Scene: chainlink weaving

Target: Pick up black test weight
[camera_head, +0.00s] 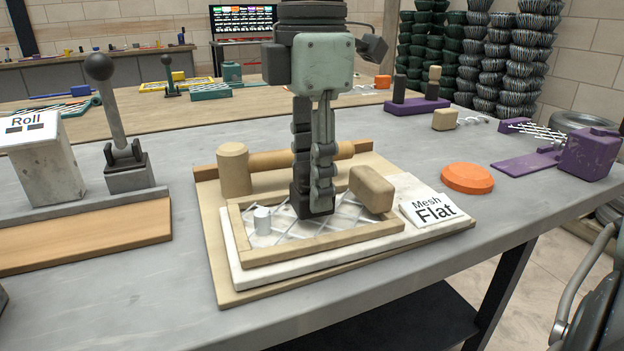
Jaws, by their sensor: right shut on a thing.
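My right gripper (313,199) points straight down at the middle of the mesh board and is shut on the black test weight (313,207). The weight is a dark block low between the fingers, partly hidden by them. It is over the wire mesh (345,215) inside a wooden frame (345,245); whether it touches the mesh I cannot tell. My left gripper is not in view.
A "Mesh Flat" sign (430,209) lies right of the frame. A wooden cylinder (234,170) stands behind left. An orange disc (467,178) and purple fixture (588,153) are to the right. A lever (115,110) and "Roll" box (45,165) stand left. The front grey table (185,240) is clear.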

